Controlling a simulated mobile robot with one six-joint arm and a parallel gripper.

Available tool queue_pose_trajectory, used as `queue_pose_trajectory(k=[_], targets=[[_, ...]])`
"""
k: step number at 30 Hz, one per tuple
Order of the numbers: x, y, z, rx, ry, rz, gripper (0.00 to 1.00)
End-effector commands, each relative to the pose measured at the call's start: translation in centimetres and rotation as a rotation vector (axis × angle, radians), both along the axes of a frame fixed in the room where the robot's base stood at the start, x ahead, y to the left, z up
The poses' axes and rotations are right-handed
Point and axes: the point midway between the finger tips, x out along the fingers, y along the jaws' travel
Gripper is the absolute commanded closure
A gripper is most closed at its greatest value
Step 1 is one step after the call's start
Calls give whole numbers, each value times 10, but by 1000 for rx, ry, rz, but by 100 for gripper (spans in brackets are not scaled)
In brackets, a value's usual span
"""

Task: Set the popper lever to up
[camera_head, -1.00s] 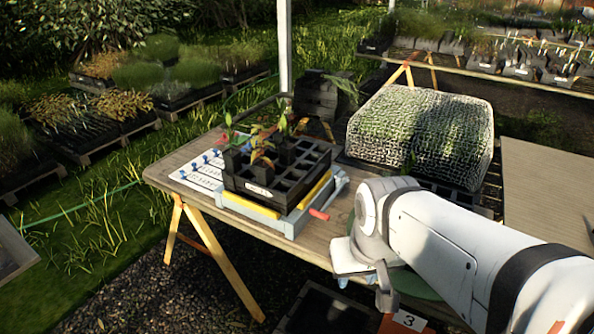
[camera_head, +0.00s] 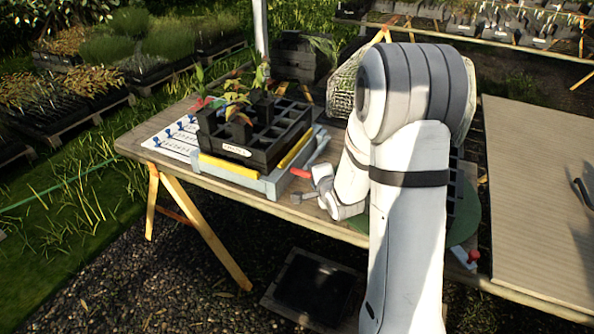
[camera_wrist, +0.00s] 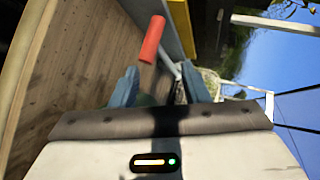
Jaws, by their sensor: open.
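The popper is a grey-blue base (camera_head: 262,184) with yellow strips, standing on the bench under a black cell tray (camera_head: 262,148). Its lever, a grey bar with a red handle (camera_head: 300,173), is on the right side and slants down toward the front. In the wrist view the red handle (camera_wrist: 152,40) lies just beyond my fingertips, roughly in line with the gap. My gripper (camera_head: 304,192) is open and empty, close beside the handle. In the wrist view my gripper (camera_wrist: 160,85) shows two blue fingers apart, with no visible contact with the handle.
Seedlings (camera_head: 238,98) stand in some tray cells. A white label sheet with blue pins (camera_head: 172,138) lies left of the popper. A mesh-covered block (camera_head: 343,88) is partly hidden behind my arm. A red knob (camera_head: 473,257) stands near the front edge.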

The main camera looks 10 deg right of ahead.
Motion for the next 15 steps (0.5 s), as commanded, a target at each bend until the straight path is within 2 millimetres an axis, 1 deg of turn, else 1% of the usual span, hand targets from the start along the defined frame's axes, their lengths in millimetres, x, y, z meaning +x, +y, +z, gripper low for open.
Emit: queue_pose_trajectory(k=[1, 3, 6, 11, 15], targets=[[6, 1, -17, 82, -29, -14, 59], [11, 3, -26, 182, -70, -27, 59], [15, 5, -33, 281, -108, -34, 59], [23, 8, -37, 345, -133, -35, 59], [40, 12, -41, 348, -134, -34, 59]])
